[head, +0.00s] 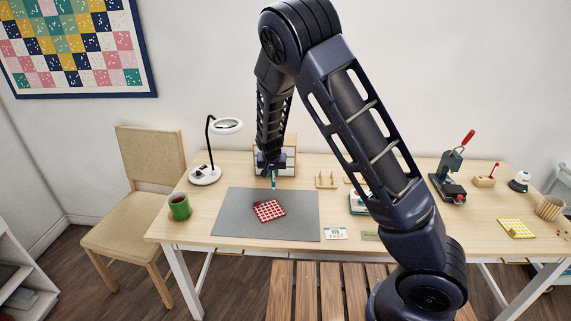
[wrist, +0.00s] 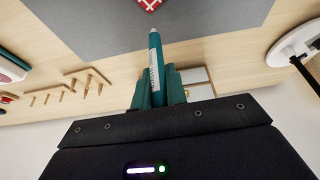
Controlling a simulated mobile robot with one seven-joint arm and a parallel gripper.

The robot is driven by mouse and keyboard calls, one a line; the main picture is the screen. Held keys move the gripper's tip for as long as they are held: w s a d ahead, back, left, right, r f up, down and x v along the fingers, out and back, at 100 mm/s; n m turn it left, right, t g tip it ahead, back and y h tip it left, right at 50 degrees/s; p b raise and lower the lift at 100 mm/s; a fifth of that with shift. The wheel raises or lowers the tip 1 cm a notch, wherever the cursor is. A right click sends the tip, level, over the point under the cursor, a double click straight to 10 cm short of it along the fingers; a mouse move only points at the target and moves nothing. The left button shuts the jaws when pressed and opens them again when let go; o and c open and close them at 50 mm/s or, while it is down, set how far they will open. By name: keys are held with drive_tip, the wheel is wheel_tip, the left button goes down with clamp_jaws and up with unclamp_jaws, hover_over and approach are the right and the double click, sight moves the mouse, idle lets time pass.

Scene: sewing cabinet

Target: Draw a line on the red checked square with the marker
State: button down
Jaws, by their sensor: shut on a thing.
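The red checked square (head: 269,210) lies on the grey mat (head: 228,225) in the head view. In the wrist view only a corner of the red checked square (wrist: 149,4) shows at the top edge. My gripper (head: 271,168) is above the far edge of the mat, beyond the square. It is shut on the teal marker (head: 274,182), which points down towards the mat. In the wrist view the marker (wrist: 156,62) stands out from between the teal fingers of my gripper (wrist: 158,85), its pale tip apart from the square.
A wooden peg stand (head: 326,181) is right of my gripper. A card (head: 335,233) lies by the mat's front right corner. The mat around the square is mostly clear.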

drive_tip(key=shift+s+a+f, duration=0.35)
drive_tip(key=shift+s+f, duration=0.2)
drive_tip(key=shift+f, duration=0.25)
drive_tip(key=shift+s+a+f, duration=0.3)
drive_tip(key=shift+s+f, duration=0.25)
drive_tip(key=shift+f, duration=0.2)
drive_tip(key=shift+s+a+f, duration=0.35)
drive_tip(key=shift+s+f, duration=0.2)
drive_tip(key=shift+f, duration=0.25)
drive_tip(key=shift+f, duration=0.3)
idle(0.6)
drive_tip(key=shift+s+d, duration=0.55)
drive_tip(key=shift+s, duration=0.4)
drive_tip(key=shift+s+d, duration=0.5)
drive_tip(key=shift+s, duration=0.4)
idle(2.9)
